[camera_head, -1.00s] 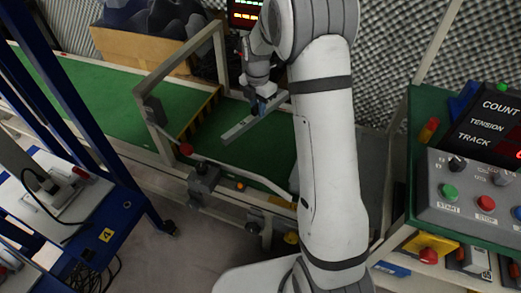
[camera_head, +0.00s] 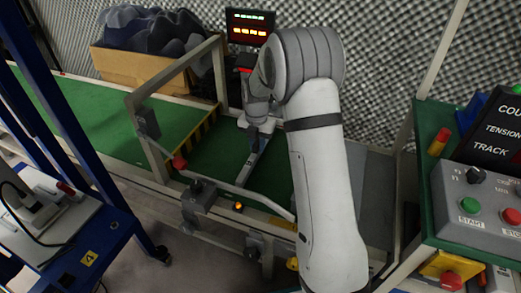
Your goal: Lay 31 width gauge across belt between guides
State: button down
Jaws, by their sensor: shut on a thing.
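The width gauge (camera_head: 248,165) is a grey bar held by my gripper (camera_head: 259,137) over the green belt (camera_head: 215,156). My gripper is shut on the bar's upper end, and the bar slants down to the left toward the near guide. The near guide (camera_head: 235,190) is a pale rail with a red knob (camera_head: 179,162) at its left end. I cannot tell whether the bar touches the belt or the guide. The far guide is mostly hidden behind my arm.
A grey frame (camera_head: 180,68) arches over the belt left of the bar, beside a yellow-black stripe. A wooden box (camera_head: 125,65) of dark foam and a lit display (camera_head: 250,27) stand behind. A control panel (camera_head: 485,205) stands at right, a blue cart at left.

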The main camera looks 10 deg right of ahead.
jog(key=shift+f, duration=0.45)
jog(key=shift+f, duration=0.15)
jog(key=c, duration=1.3)
grip_release()
